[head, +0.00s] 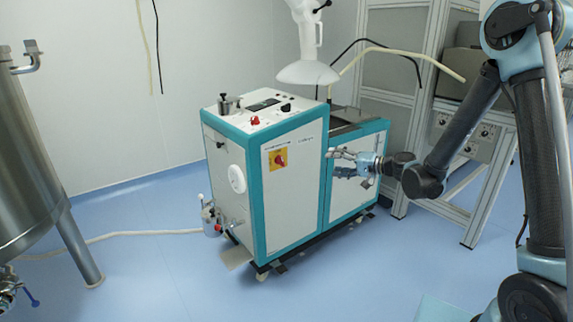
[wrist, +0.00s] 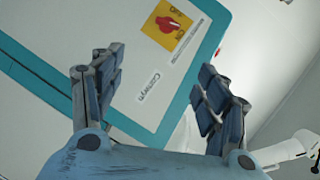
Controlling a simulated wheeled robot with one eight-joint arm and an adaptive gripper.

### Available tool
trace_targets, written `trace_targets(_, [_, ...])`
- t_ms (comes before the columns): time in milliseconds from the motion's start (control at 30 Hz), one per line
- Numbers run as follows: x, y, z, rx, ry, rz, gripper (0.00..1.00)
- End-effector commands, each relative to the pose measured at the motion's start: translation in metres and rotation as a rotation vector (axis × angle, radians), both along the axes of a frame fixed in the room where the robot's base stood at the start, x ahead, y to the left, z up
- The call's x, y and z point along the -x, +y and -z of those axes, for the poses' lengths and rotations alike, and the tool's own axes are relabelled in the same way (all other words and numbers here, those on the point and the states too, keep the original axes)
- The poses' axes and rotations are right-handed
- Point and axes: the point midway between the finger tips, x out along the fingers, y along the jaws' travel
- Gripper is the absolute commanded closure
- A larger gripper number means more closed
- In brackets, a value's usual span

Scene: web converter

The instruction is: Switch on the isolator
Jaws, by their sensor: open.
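The isolator is a red rotary knob on a yellow plate (head: 279,160), on the front panel of a white and teal machine (head: 293,195). The knob's exact setting is hard to read.
A white extraction hood (head: 308,72) hangs above the machine. A steel tank (head: 28,165) stands at the left. A grey frame rack (head: 470,125) stands behind my arm at the right. Blue floor in front of the machine is clear.

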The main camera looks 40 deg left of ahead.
Motion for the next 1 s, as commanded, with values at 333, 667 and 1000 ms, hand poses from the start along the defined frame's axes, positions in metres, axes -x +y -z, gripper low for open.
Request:
trace_targets(333, [0.021, 0.039, 0.022, -0.082, 0.06, -0.024, 0.32])
trace_targets(667, [0.024, 0.074, 0.027, -0.083, 0.062, -0.026, 0.32])
trace_targets(1000, [0.027, 0.133, 0.034, -0.083, 0.061, -0.025, 0.32])
